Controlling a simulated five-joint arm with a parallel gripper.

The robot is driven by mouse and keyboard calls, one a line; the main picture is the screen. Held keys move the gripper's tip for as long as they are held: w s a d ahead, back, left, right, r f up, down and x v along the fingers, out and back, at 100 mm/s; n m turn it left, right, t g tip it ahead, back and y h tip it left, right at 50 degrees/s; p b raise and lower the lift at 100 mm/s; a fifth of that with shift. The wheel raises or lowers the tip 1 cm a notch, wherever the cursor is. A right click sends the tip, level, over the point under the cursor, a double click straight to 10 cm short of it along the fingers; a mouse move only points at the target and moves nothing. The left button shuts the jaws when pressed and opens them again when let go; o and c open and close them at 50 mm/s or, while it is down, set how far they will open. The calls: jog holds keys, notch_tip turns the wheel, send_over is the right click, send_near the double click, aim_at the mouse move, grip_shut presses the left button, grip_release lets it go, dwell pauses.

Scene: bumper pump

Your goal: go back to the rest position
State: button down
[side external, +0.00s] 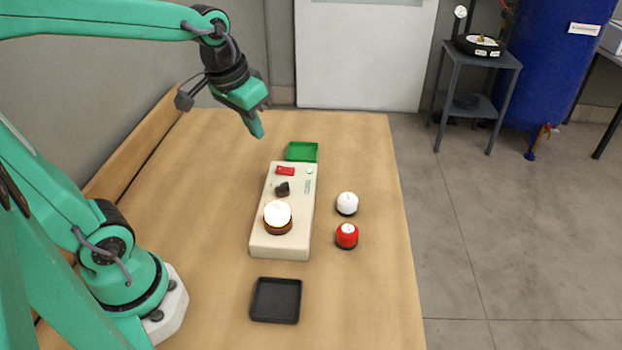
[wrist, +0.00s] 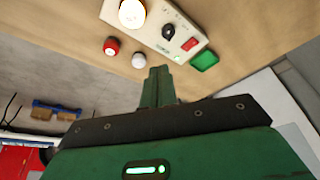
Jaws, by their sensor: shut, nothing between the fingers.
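My gripper (side external: 256,130) is shut and empty. It hangs in the air above the table, up and to the left of the green tray. In the wrist view my gripper (wrist: 158,72) shows with its green fingers together. A cream control box (side external: 260,245) lies on the table with a round lit cap, a dark knob and a red switch on top. The box also shows at the top of the wrist view (wrist: 158,38). My gripper is apart from the box and everything else on the table.
A green tray (side external: 302,151) sits behind the box and an empty black tray (side external: 276,300) in front. A white dome (side external: 347,203) and a red dome (side external: 346,235) stand right of the box. The wooden table (side external: 370,150) is bare on its left. A wooden ledge (side external: 130,155) runs along the wall.

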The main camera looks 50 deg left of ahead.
jog(key=s+d+m+t, duration=0.1)
jog(key=s+d+t, duration=0.1)
jog(key=s, duration=0.6)
jog(key=shift+d, duration=0.25)
